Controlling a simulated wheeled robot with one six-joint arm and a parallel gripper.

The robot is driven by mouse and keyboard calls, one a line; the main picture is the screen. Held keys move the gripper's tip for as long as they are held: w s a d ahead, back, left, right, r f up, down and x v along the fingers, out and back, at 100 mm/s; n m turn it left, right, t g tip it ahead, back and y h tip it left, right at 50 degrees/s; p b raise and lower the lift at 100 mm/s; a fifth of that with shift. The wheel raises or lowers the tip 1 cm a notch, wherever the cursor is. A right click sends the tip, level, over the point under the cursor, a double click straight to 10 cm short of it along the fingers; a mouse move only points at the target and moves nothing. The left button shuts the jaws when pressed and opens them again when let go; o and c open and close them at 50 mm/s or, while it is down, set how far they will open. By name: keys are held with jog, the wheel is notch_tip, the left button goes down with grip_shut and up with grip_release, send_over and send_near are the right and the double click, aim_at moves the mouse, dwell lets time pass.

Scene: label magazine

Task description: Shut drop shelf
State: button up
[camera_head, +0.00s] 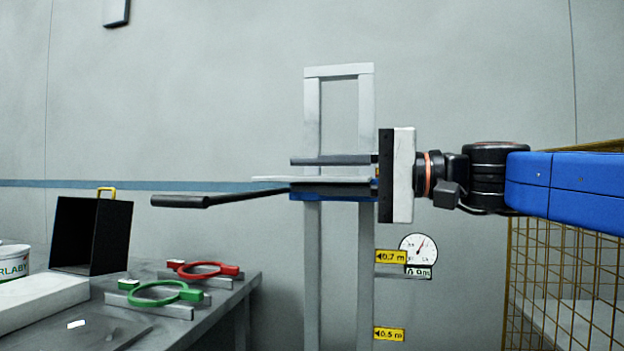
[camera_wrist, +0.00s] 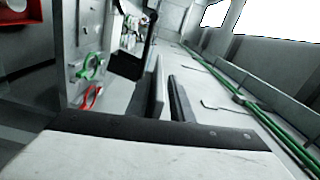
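My gripper (camera_head: 292,174) reaches in from the right in front of the grey upright frame (camera_head: 311,110). Its two dark fingers point left, one above the other, with a gap between them; the gap also shows in the wrist view (camera_wrist: 167,82). A thin pale horizontal plate (camera_head: 268,179), probably the drop shelf, shows at the height of the gap. I cannot tell whether the fingers touch it. A dark lever with a thick black grip (camera_head: 180,201) sticks out left, just below the plate. A blue strip (camera_head: 335,197) lies under the lower finger, and my gripper hides the shelf's right part.
A table (camera_head: 225,303) at the lower left carries a black open box (camera_head: 90,235), a red ring (camera_head: 205,270), a green ring (camera_head: 160,293) and a white tub (camera_head: 13,262). Yellow height tags (camera_head: 390,257) and a dial (camera_head: 418,248) sit right of the frame. A yellow mesh fence (camera_head: 565,280) stands at right.

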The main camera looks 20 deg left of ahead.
jog(key=shift+f, duration=0.15)
jog(key=shift+w+d, duration=0.1)
jog(key=shift+d, duration=0.4)
jog(key=d, duration=1.1)
jog(key=shift+w, duration=0.25)
jog(key=shift+s, duration=0.1)
